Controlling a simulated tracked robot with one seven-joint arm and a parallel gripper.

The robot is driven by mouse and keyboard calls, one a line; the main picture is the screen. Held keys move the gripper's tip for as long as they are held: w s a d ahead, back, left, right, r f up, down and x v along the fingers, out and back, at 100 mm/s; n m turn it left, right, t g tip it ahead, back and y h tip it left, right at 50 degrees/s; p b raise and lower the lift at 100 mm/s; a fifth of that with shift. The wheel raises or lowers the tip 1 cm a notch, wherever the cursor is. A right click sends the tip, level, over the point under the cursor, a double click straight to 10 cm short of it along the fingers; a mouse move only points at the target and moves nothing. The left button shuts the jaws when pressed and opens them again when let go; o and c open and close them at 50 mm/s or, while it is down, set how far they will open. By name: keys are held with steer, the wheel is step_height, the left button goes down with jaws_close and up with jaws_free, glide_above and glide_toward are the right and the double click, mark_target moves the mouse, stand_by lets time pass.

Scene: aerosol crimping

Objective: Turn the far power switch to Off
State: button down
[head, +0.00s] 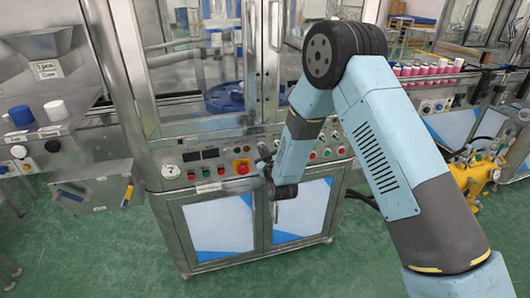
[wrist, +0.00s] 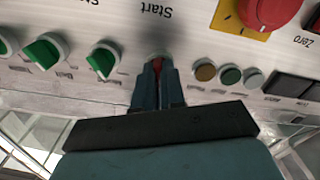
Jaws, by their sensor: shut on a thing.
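My gripper (wrist: 158,74) is at the front control panel (wrist: 185,30), with its two fingers closed around a narrow red switch knob (wrist: 158,64) in the wrist view. The fingers cover most of the knob and its label, so its exact turn and name cannot be read. In the head view, my gripper (head: 262,164) touches or nearly touches the panel of the glass-fronted machine (head: 200,50), right of the red emergency stop (head: 242,167). My arm hides part of that panel.
In the wrist view, green turn switches (wrist: 103,60) stand to the left of my fingers. Small round buttons (wrist: 231,76) and the emergency stop (wrist: 268,9) on its yellow plate are to the right. Cabinet doors (head: 219,225) lie below the panel. Green floor (head: 100,245) is open in front.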

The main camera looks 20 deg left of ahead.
steer(key=shift+w+d+n, duration=0.2)
steer(key=shift+n, duration=0.6)
steer(key=c, duration=1.5)
jaws_free()
steer(key=shift+f, duration=0.1)
steer(key=shift+o, duration=1.4)
steer(key=shift+s+a, duration=0.1)
steer(key=shift+a, duration=0.05)
steer(key=v, duration=1.3)
steer(key=shift+s, duration=0.35)
